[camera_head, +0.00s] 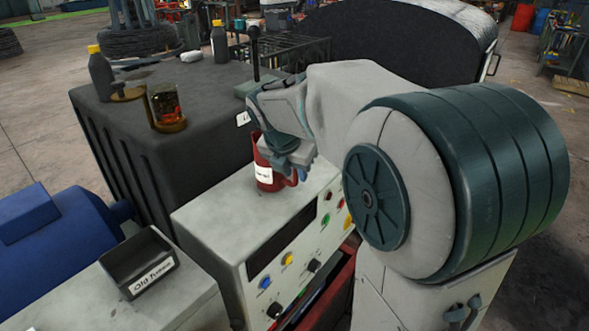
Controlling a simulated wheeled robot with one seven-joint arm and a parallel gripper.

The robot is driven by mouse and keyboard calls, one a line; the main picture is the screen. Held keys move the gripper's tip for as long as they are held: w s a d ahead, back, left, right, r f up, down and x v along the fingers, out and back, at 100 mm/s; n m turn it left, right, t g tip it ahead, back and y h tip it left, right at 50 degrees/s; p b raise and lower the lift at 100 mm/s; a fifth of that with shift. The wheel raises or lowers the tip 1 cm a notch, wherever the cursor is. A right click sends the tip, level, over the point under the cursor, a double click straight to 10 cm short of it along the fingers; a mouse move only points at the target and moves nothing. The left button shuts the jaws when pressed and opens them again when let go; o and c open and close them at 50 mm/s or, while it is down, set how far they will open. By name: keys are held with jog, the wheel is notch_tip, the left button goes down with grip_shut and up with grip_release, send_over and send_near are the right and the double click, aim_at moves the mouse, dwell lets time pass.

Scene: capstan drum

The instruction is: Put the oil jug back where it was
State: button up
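The oil jug appears to be the red jug (263,178) with a white label, upright on the pale top of the control cabinet (215,205), near its far end. My gripper (290,160) is at the jug's upper right side, pointing down, and overlaps its rim and handle side in the picture. The fingertips are partly hidden against the jug, so I cannot tell whether they are closed on it. I also cannot tell whether the jug's base touches the cabinet top.
A dark cabinet (120,130) behind holds yellow-capped bottles (100,75) and a glass of amber liquid (165,103). A black fuse tray (140,265) sits front left beside a blue motor (60,245). The near cabinet top is clear; its sloped front carries knobs.

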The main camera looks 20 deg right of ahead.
jog(key=shift+o, duration=0.2)
jog(key=v, duration=1.2)
jog(key=s+f+m+y, duration=0.3)
jog(key=s+f+m, duration=1.2)
jog(key=m, duration=1.2)
jog(key=s, duration=0.2)
jog(key=shift+s+f, duration=0.3)
jog(key=shift+s, duration=0.05)
jog(key=shift+a, duration=0.1)
